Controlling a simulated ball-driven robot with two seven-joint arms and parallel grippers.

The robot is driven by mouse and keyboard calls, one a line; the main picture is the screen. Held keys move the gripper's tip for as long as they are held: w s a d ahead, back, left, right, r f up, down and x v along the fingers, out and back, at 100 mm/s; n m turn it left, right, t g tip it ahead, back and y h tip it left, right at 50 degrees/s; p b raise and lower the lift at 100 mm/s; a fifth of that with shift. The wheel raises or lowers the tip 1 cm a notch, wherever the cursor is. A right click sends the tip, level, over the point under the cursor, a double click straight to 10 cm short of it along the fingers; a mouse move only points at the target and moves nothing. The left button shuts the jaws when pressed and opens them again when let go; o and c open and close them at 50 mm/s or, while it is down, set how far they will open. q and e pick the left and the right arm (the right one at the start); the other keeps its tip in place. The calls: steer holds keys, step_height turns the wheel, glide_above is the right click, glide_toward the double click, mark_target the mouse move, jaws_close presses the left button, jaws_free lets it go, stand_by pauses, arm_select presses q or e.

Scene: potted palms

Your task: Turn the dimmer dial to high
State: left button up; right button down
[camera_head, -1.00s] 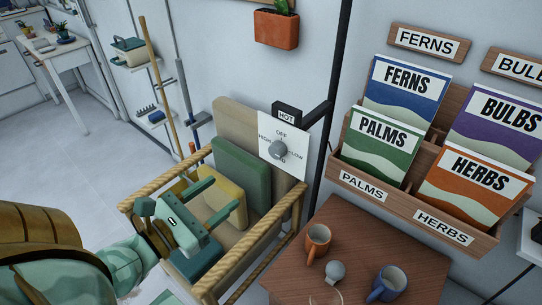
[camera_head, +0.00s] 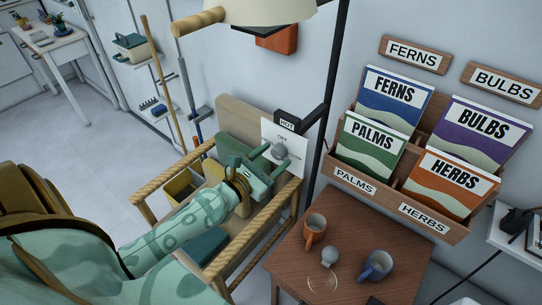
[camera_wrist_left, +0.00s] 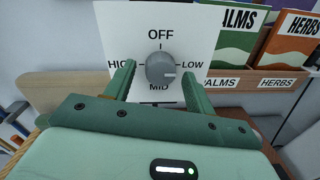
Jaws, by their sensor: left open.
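The dimmer dial (camera_head: 279,151) is a round grey knob on a white card (camera_head: 296,133) beside the black post. In the left wrist view the dial (camera_wrist_left: 161,68) has OFF above, LOW right, MID below and HIGH left. Its pale pointer mark faces right, toward LOW. My left gripper (camera_head: 262,162) is open in front of the card. In the left wrist view its green fingers stand left and right of the dial, with a gap on each side. I cannot tell how far the fingertips reach along the knob. My right gripper is not in view.
A bench with rope-wrapped rails (camera_head: 250,262) lies under my left arm. A wooden table (camera_head: 372,232) holds an orange mug (camera_head: 315,229), a blue mug (camera_head: 376,266) and a small grey bulb-shaped thing. A seed-packet rack (camera_head: 408,207) is on the wall. A pale lamp-like shade (camera_head: 262,12) hangs above.

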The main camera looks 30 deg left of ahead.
arm_select(q)
steer(key=c, duration=1)
